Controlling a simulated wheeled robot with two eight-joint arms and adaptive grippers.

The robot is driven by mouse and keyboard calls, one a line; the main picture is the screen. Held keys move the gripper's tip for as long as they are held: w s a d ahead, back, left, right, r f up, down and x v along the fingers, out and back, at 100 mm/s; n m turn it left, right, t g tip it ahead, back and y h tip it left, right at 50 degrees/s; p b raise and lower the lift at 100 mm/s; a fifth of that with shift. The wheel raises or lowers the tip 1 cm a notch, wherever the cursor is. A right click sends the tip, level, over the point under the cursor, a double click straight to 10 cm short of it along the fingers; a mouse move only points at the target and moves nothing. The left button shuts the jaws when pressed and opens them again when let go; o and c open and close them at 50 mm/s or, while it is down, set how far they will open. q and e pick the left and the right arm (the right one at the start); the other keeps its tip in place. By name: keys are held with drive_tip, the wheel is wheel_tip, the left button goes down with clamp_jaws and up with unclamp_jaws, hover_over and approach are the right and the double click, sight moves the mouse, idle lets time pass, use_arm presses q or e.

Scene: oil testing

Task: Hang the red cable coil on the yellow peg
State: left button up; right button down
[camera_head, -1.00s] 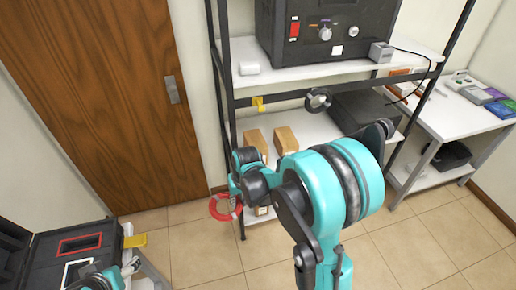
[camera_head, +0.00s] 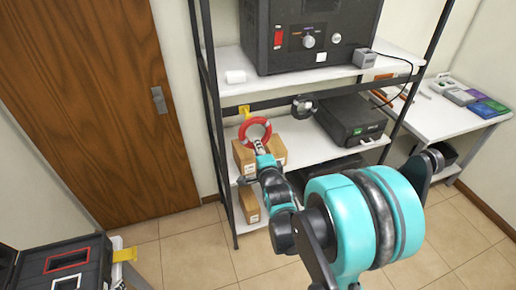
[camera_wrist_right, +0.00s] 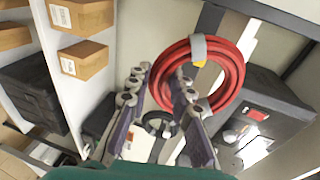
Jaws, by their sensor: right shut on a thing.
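The red cable coil (camera_head: 265,125) is a ring with grey wraps, held up at the shelf rail in the head view. My right gripper (camera_head: 260,146) is shut on its lower edge. In the wrist view the coil (camera_wrist_right: 238,72) rises from between the fingers of the right gripper (camera_wrist_right: 163,85). The yellow peg (camera_head: 244,110) is on the rail, just above and left of the coil in the head view. A small yellow patch shows inside the ring in the wrist view. I cannot tell whether the coil is around the peg or in front of it. My left gripper is out of view.
A dark coil (camera_head: 304,107) hangs on the rail to the right. Cardboard boxes (camera_head: 243,157) stand on the shelf below, beside my right gripper. A black device (camera_head: 352,118) is further right. Another yellow piece (camera_head: 125,254) is by the black case at lower left.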

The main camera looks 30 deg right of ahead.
drive_tip(key=a+b+x, duration=0.1)
drive_tip(key=x, duration=0.9)
drive_tip(key=shift+w+r, duration=0.2)
drive_tip(key=shift+w, duration=0.2)
idle(0.6)
drive_tip(key=shift+d+b, duration=0.1)
drive_tip(key=shift+b, duration=0.2)
drive_tip(key=c, duration=1.3)
unclamp_jaws()
